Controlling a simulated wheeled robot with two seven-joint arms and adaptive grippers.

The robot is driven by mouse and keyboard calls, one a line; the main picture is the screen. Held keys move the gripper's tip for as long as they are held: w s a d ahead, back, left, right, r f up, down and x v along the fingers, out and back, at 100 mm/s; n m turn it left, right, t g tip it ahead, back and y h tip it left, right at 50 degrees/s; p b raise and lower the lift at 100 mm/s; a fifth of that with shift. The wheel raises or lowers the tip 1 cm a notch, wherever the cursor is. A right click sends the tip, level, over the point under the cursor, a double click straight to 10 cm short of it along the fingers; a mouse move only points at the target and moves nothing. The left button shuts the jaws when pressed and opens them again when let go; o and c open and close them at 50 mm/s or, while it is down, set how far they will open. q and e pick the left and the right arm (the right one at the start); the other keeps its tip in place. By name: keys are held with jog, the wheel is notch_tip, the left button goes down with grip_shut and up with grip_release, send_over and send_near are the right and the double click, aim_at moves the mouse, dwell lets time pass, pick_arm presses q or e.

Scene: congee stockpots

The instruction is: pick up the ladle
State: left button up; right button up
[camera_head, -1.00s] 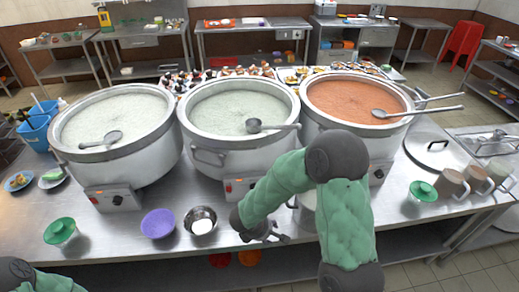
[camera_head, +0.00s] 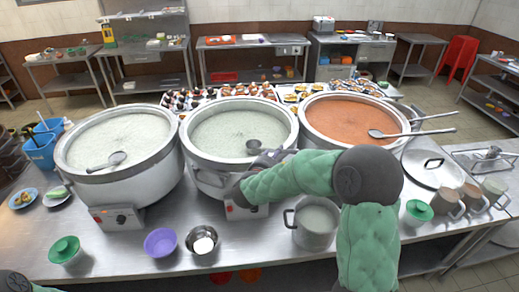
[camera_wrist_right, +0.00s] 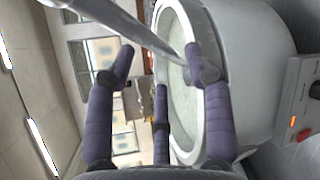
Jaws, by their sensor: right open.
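My right gripper (camera_head: 264,163) is open at the front rim of the middle pot (camera_head: 210,171), close to that handle. In the right wrist view, the ladle handle (camera_wrist_right: 135,28) runs diagonally past the open fingers (camera_wrist_right: 160,62); I cannot tell if it touches them. Another ladle (camera_head: 108,162) lies in the left pot, and one (camera_head: 385,134) in the right pot. My left gripper is out of view.
A small steel pot (camera_head: 314,236) stands below my right forearm. A large lid (camera_head: 430,181) and mugs (camera_head: 447,203) are at right.

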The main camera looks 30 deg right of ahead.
jog(key=shift+x, duration=2.65)
jog(key=shift+w+a, duration=0.1)
jog(key=shift+a, duration=0.05)
grip_shut()
